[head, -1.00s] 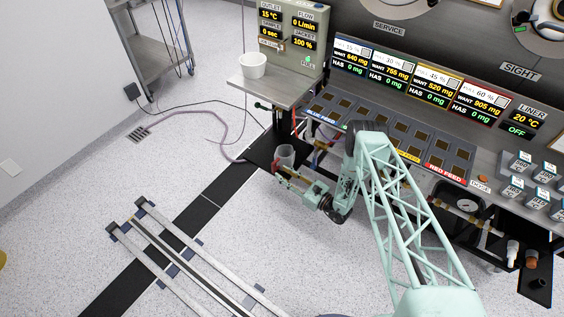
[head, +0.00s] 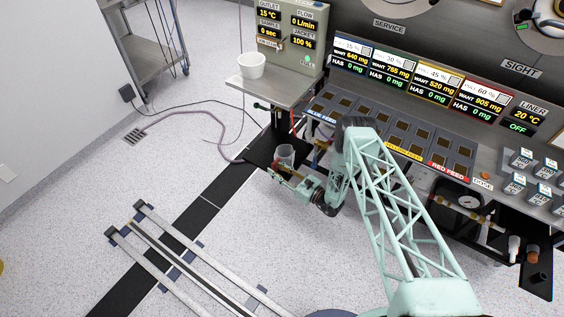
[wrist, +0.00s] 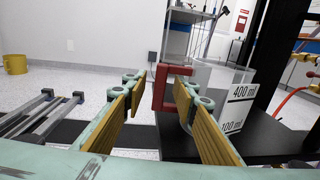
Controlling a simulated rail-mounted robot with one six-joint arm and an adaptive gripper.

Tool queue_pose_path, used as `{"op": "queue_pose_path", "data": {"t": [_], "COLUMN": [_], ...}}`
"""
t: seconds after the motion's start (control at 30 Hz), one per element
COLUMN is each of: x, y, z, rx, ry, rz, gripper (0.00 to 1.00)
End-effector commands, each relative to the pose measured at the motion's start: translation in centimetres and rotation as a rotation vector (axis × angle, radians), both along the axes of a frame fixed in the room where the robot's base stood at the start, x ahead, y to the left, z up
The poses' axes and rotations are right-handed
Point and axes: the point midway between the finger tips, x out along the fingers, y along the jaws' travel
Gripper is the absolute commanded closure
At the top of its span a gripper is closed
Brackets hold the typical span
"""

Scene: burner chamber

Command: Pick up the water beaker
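The water beaker is a clear, squarish vessel with black 400 ml and 100 ml marks. In the wrist view the beaker (wrist: 240,92) stands upright on a dark shelf (wrist: 262,135), right of my fingers. Its red handle (wrist: 160,88) lies ahead, in line with the gap between the fingers. In the head view the beaker (head: 286,153) looks small, just beyond my gripper (head: 276,174). My gripper (wrist: 158,97) is open, with a wide gap between its wood-coloured pads. The right finger partly overlaps the handle in view; contact cannot be told.
A white bowl (head: 251,65) stands on the steel shelf above the beaker. A dark post (wrist: 283,50) and hoses are close on the beaker's right. The feed console (head: 400,135) lies to the right. Floor rails (head: 190,260) and open floor lie left.

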Motion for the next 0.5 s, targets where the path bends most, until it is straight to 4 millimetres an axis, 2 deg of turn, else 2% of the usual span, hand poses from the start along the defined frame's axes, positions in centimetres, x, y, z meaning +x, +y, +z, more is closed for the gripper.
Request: {"op": "queue_pose_path", "data": {"t": [0.17, 0.5], "x": [0.0, 0.0], "y": [0.0, 0.0], "z": [0.0, 0.0], "rx": [0.0, 0.0], "ry": [0.0, 0.0], "rz": [0.0, 0.0], "gripper": [0.74, 1.0]}}
